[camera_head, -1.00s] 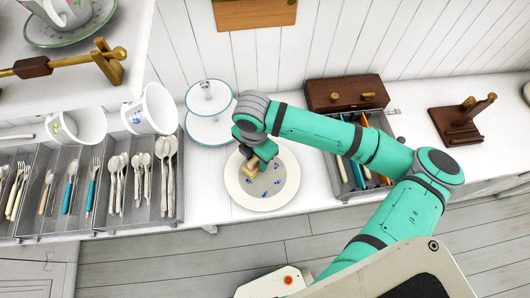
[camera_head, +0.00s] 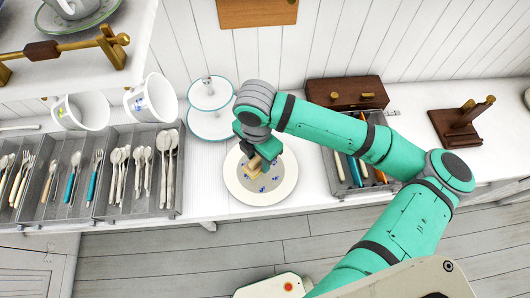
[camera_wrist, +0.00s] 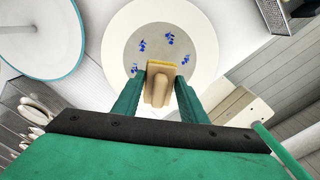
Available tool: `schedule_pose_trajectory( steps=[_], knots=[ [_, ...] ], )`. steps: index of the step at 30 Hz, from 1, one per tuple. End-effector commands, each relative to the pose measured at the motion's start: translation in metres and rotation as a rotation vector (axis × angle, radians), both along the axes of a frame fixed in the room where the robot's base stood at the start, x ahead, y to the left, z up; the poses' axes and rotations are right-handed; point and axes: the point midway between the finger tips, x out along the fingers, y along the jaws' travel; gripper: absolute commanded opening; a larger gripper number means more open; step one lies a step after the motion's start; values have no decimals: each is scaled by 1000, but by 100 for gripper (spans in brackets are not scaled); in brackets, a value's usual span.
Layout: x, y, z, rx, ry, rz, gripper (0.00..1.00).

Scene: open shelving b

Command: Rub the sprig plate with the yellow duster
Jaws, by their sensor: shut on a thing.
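The sprig plate (camera_head: 278,197) lies on the white counter, round and cream-rimmed with a grey centre and small blue sprigs. It also shows in the wrist view (camera_wrist: 205,45). My gripper (camera_wrist: 158,90) is shut on the yellow duster (camera_wrist: 160,68), which has a tan wooden handle and a yellow pad along its far edge. In the head view the duster (camera_head: 255,163) is over the left upper part of the plate's grey centre. I cannot tell whether the pad touches the plate. My gripper and the duster hide part of the plate.
A two-tier stand (camera_head: 211,125) stands close behind the plate on the left. A grey cutlery tray (camera_head: 108,211) lies left, with white mugs (camera_head: 152,98) behind. A utensil box (camera_head: 345,183) and a brown wooden box (camera_head: 346,94) stand right. The counter's front edge is just before the plate.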

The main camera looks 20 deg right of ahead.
Motion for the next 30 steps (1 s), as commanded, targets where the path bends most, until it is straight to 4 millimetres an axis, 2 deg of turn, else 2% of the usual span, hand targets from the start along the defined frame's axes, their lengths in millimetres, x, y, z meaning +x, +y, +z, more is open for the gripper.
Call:
schedule_pose_trajectory(
  steps=[9, 26, 30],
  knots=[
    [0, 2, 22, 0, 0, 5, 18],
    [1, 4, 23, 0, 0, 10, 18],
    [1, 19, 27, -1, -4, 69, 18]
  ],
)
